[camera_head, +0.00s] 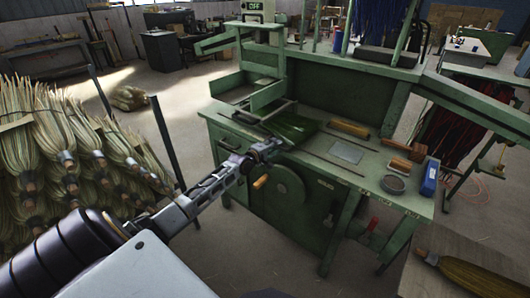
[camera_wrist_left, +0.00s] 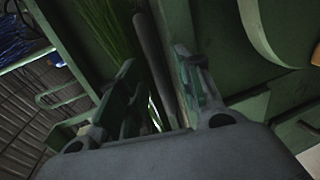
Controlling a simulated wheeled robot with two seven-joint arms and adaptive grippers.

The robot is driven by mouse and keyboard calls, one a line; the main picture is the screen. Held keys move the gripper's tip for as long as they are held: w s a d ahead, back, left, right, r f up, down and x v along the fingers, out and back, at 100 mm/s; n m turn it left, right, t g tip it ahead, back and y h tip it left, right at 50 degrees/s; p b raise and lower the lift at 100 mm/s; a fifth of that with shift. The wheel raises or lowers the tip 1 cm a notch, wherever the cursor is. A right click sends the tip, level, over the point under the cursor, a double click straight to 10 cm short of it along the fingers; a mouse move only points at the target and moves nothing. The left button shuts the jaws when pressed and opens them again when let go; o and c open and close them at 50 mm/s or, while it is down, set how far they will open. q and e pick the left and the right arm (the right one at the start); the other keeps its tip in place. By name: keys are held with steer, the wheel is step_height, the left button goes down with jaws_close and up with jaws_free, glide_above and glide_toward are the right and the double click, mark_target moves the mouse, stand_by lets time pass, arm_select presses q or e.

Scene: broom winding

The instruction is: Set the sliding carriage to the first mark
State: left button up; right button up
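The green winding machine (camera_head: 335,178) stands in the middle of the head view. A metal frame with a handle (camera_head: 270,112), possibly the sliding carriage, sits on its left part beside green bristles (camera_head: 290,128). My left gripper (camera_head: 268,148) is at the bench's front left edge, just in front of that frame. In the left wrist view, the gripper fingers (camera_wrist_left: 155,65) stand apart, with a grey bar (camera_wrist_left: 152,50) showing between them. I cannot tell whether they touch it. The first mark cannot be made out. My right gripper is not in view.
Broom bundles (camera_head: 85,150) are stacked at left. A round guard (camera_head: 286,187) is on the machine's front.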

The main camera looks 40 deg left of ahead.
arm_select(q)
steer(key=shift+s, duration=0.15)
steer(key=v, duration=1.1)
steer(key=shift+s, duration=0.25)
stand_by(0.4)
steer(key=shift+r, duration=0.1)
stand_by(0.7)
